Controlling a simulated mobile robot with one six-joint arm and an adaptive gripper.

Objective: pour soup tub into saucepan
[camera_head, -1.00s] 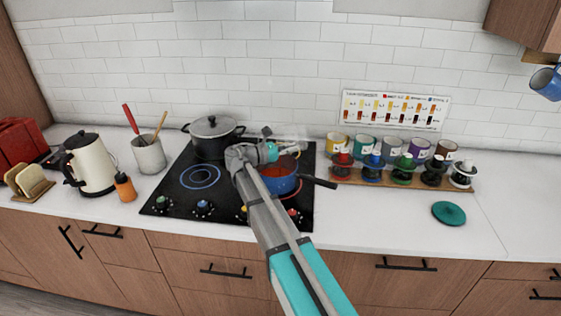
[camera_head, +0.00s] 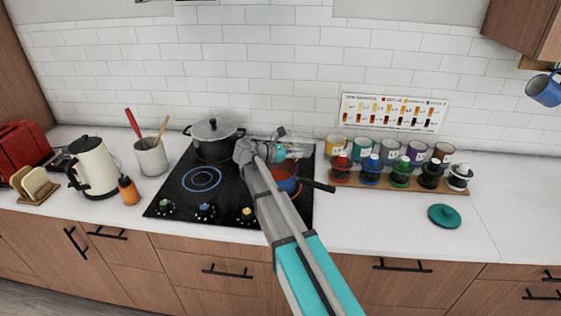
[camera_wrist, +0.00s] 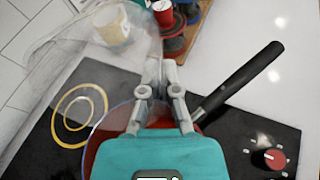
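The blue saucepan (camera_head: 290,187) sits on the right of the cooktop, its black handle (camera_wrist: 240,80) pointing right. Red soup shows inside it, partly hidden by my arm and gripper. My gripper (camera_wrist: 162,78) is above the saucepan, its fingers close together on a clear, see-through soup tub (camera_wrist: 75,42). The tub looks slanted, extending to the upper left in the wrist view. It is very faint in the head view, and I see no soup colour in it. A teal lid (camera_head: 444,216) lies on the counter at right.
A lidded grey pot (camera_head: 214,140) stands behind left on the cooktop (camera_head: 165,202). A kettle (camera_head: 95,170) and utensil crock (camera_head: 151,158) are left. The right counter front is mostly clear.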

